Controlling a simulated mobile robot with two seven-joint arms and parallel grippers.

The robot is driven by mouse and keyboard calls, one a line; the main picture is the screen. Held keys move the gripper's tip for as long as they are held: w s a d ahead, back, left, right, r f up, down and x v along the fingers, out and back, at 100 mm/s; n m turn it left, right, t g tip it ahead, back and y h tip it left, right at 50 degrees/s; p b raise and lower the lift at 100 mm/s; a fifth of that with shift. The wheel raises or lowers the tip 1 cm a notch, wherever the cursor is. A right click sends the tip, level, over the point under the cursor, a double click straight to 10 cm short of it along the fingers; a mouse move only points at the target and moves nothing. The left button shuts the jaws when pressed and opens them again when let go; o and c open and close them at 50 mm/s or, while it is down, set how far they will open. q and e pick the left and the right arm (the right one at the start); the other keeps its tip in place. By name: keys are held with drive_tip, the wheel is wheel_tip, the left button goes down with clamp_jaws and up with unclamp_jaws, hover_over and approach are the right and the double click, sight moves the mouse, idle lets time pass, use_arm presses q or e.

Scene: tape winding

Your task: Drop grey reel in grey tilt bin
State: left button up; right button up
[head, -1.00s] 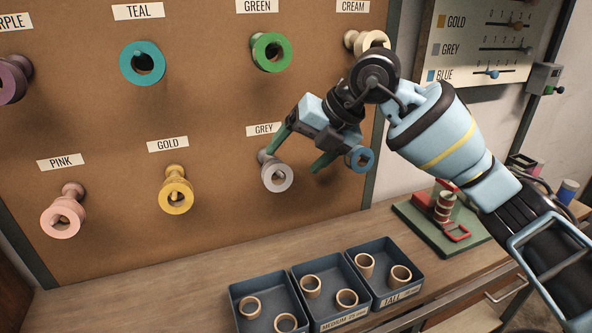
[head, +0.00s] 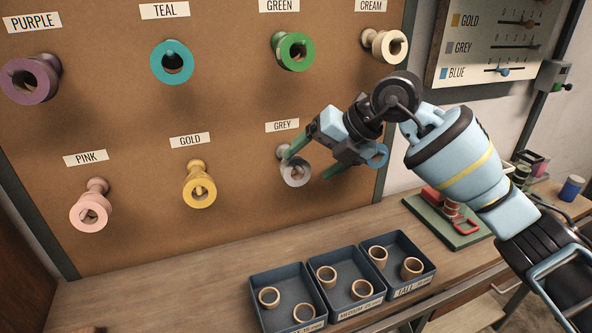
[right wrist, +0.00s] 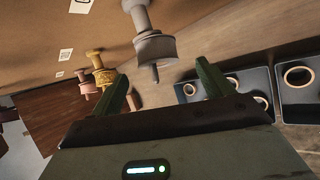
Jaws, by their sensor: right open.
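The grey reel (head: 296,173) hangs on its peg under the GREY label (head: 282,125), low on the brown board. My right gripper (head: 304,168) is open, with one green finger at the reel's upper left and the other at its right. In the right wrist view the grey reel (right wrist: 155,48) appears just beyond and between the open fingertips (right wrist: 163,74), not gripped. I cannot tell whether a finger touches it. My left gripper is not in view. I cannot make out a grey tilt bin in these frames.
Other reels hang nearby, such as the gold reel (head: 200,191) and the green reel (head: 295,52). Below stand three dark trays (head: 336,314) with wooden rings. A green-based red fixture (head: 455,215) and a blue cylinder (head: 571,188) are at the right. Bench space left of the trays is clear.

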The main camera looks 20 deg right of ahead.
sight(300, 161)
drive_tip(key=shift+w+x, duration=0.2)
drive_tip(key=shift+x, duration=1.15)
drive_tip(key=shift+w+x, duration=0.2)
drive_tip(key=shift+x, duration=1.2)
drive_tip(key=shift+s+r, duration=0.1)
drive_tip(key=shift+r, duration=0.1)
drive_tip(key=c, duration=1.1)
drive_tip(key=shift+r, duration=0.85)
drive_tip(key=s, duration=0.6)
drive_tip(key=s+b, duration=0.1)
drive_tip(key=s, duration=1.1)
drive_tip(key=shift+d+f, duration=0.15)
drive_tip(key=shift+d, duration=0.2)
